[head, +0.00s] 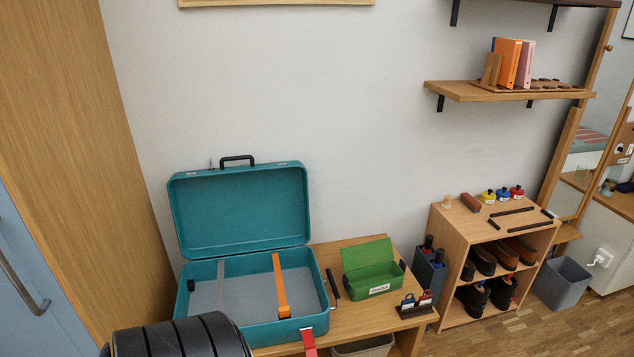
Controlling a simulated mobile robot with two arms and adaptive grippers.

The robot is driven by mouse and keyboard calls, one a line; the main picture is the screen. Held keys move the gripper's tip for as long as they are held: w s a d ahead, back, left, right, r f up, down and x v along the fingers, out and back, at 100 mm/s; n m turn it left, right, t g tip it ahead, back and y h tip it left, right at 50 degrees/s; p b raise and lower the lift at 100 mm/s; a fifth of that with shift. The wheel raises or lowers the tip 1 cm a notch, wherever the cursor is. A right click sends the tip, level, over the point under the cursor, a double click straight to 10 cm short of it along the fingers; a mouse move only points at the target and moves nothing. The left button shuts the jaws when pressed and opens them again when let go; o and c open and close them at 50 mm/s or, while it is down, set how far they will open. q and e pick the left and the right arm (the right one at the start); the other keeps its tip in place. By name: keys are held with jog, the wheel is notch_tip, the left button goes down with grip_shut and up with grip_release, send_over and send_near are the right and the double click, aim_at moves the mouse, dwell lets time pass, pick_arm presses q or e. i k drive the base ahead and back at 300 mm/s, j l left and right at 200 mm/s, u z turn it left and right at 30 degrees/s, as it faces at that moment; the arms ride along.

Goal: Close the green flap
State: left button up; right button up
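A small green box (372,284) stands on the wooden table, right of a teal suitcase. Its green flap (366,254) is raised and leans back at the rear of the box, so the box is open. A white label is on the box's front. Neither of my grippers can be made out in the head view. A black ribbed part, which looks like a piece of my own arm, covers the lower left and hides the suitcase's front left corner.
The open teal suitcase (240,212) fills the table's left side, with an orange strap inside. A dark rod (334,285) lies between suitcase and box. A small tag holder (415,305) stands at the table's front right. A shoe shelf (448,225) is further right.

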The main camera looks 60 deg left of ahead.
aim_at(358, 256)
jog(key=u, duration=0.45)
jog(key=j+u, duration=0.15)
jog(key=u, duration=0.75)
jog(key=i+u, duration=0.3)
jog(key=i+l+u, duration=0.1)
jog(key=i+u, duration=0.15)
